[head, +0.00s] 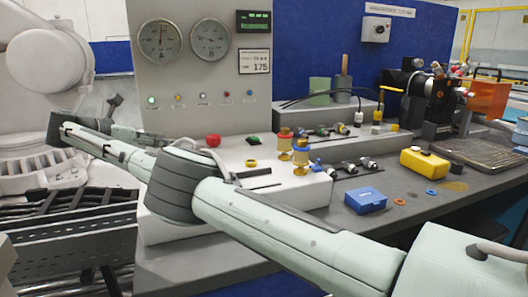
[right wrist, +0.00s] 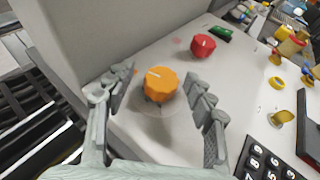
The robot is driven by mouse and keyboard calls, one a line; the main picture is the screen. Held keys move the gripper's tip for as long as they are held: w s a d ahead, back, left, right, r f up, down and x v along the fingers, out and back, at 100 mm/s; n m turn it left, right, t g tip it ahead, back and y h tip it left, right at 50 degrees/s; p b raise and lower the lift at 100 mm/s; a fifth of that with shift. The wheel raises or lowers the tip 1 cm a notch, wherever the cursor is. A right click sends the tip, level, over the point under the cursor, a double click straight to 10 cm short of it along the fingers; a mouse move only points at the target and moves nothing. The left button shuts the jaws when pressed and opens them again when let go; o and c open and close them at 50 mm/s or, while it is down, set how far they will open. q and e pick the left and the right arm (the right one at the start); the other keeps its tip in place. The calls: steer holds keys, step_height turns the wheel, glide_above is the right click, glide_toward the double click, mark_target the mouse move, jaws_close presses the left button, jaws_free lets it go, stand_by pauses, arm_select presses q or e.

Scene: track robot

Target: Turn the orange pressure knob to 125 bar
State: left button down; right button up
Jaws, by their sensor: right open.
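The orange knob (right wrist: 160,86) shows in the right wrist view on a pale console surface (right wrist: 125,125), with a white pointer mark facing the upper left. My right gripper (right wrist: 161,75) is open, with one finger on each side of the knob; I see gaps between the fingers and it. In the head view my right arm covers the orange knob and the fingertips. My left gripper is not in view.
A red knob (right wrist: 202,46) and a green switch (right wrist: 221,33) lie beyond the orange knob. A black keypad (right wrist: 270,163) is at the lower right. A blue box (head: 365,200) and yellow container (head: 424,164) sit on the grey bench.

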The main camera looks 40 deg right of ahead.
steer(key=shift+d+n, duration=0.1)
steer(key=shift+n, duration=0.2)
steer(key=shift+t, duration=0.4)
